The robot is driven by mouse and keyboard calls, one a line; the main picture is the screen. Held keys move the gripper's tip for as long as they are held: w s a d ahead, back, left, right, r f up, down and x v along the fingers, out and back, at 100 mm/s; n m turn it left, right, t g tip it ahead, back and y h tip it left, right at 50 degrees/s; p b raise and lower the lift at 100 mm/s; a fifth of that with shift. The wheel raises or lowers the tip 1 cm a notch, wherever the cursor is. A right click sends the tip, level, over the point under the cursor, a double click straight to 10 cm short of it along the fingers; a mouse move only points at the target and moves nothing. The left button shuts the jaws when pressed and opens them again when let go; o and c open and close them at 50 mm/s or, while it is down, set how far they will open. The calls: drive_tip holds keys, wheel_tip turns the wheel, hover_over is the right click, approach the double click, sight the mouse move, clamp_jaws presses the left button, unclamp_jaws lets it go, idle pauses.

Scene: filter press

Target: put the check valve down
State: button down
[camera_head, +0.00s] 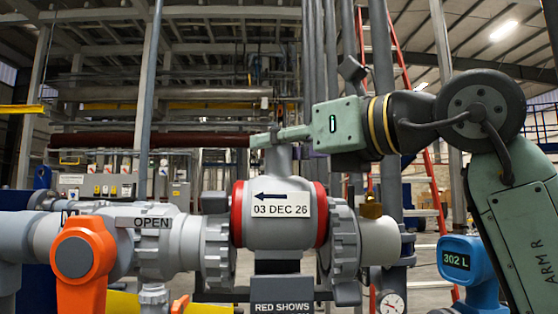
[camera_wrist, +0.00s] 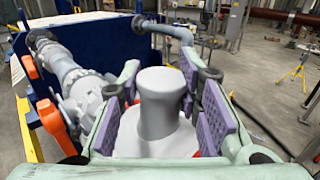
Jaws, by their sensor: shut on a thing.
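The check valve (camera_head: 279,222) is a grey body with a red ring at each side. It bears a label with a left-pointing arrow and "03 DEC 26". It stands upright between two ribbed grey union nuts, the left nut (camera_head: 218,250) and the right nut (camera_head: 344,250); I cannot tell whether it touches them. My gripper (camera_head: 279,139) comes in from the right and is shut on the valve's top stub. In the wrist view the grey stub (camera_wrist: 160,105) stands between the purple finger pads. The valve's lower part is hidden there.
An orange handle (camera_head: 82,262) stands at the left by an "OPEN" tag (camera_head: 152,222). A sign reading "RED SHOWS" (camera_head: 282,307) is below the valve. A brass fitting (camera_head: 371,206), a blue "302 L" meter (camera_head: 466,262) and a gauge (camera_head: 391,303) are at the right.

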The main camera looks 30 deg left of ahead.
sight(288, 172)
drive_tip(key=shift+w+a+f, duration=0.15)
drive_tip(key=shift+f, duration=1.6)
drive_tip(key=c, duration=1.2)
unclamp_jaws()
drive_tip(key=d, duration=0.2)
drive_tip(key=d+b, duration=0.1)
drive_tip(key=d, duration=0.1)
drive_tip(key=shift+s+f, duration=0.2)
drive_tip(key=shift+s, duration=0.2)
drive_tip(key=shift+d+f, duration=0.1)
drive_tip(key=shift+d, duration=0.1)
drive_tip(key=shift+s+d+r+b, duration=0.1)
drive_tip(key=shift+s+d+b, duration=0.05)
drive_tip(key=shift+d, duration=1.1)
drive_tip(key=shift+s+d+r+b, duration=0.1)
drive_tip(key=shift+s+d+b, duration=0.05)
drive_tip(key=shift+d, duration=1.15)
drive_tip(key=shift+s+d+r+b, duration=0.1)
drive_tip(key=shift+s+d+b, duration=0.05)
drive_tip(key=shift+d, duration=1.1)
